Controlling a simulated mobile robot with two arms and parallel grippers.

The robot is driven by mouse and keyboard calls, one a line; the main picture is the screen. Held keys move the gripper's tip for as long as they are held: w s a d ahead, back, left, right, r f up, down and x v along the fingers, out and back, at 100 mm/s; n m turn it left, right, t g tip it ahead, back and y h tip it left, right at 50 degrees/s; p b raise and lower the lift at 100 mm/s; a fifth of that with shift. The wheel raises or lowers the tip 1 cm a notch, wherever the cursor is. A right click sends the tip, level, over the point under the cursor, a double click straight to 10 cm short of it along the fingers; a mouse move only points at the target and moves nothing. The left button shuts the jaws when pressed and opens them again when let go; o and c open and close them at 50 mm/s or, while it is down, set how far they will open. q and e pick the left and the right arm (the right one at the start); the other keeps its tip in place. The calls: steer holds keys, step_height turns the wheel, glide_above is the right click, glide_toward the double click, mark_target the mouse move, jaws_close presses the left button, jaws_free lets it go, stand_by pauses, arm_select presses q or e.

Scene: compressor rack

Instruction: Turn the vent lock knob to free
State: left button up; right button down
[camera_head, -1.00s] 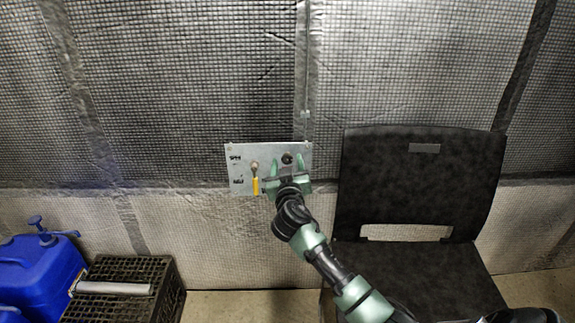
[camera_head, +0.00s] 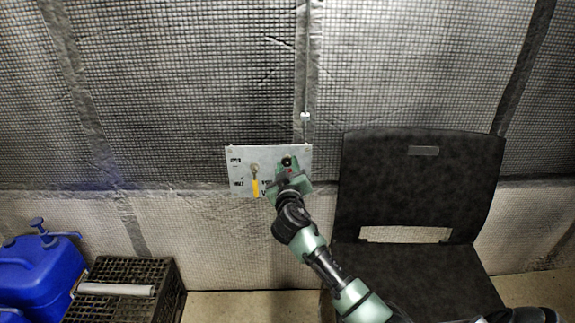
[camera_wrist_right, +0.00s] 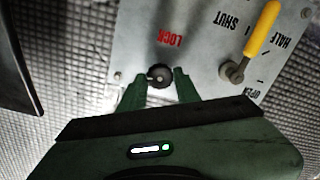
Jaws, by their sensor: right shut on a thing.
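The dark round vent lock knob (camera_head: 287,161) is on the right part of a pale metal panel (camera_head: 240,155) on the wall. In the right wrist view the knob (camera_wrist_right: 160,75) sits between the two green fingertips of my right gripper (camera_wrist_right: 159,82), beside the red word LOCK. My right gripper (camera_head: 288,168) is shut on the knob, turned at a slant in the head view. The knob's pointer mark cannot be read clearly. My left gripper is out of view.
A yellow-handled valve lever (camera_head: 255,186) is on the same panel, left of the gripper, with SHUT and HALF labels in the wrist view. A black chair (camera_head: 415,185) stands close at right. A blue jerrycan (camera_head: 45,265) and dark crate (camera_head: 165,290) are at lower left.

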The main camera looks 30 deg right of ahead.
steer(key=n+p, duration=0.3)
steer(key=n, duration=0.4)
steer(key=n+p, duration=0.2)
steer(key=n, duration=0.4)
steer(key=shift+n+p, duration=0.4)
arm_select(q)
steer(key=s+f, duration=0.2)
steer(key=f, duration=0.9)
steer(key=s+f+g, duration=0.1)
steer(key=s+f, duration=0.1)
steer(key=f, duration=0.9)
steer(key=shift+p, duration=0.3)
arm_select(e)
steer(key=shift+f+n, duration=0.1)
steer(key=shift+n, duration=0.7)
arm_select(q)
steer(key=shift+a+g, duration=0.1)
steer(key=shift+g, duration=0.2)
arm_select(e)
steer(key=c, duration=1)
jaws_free()
steer(key=shift+a, duration=0.1)
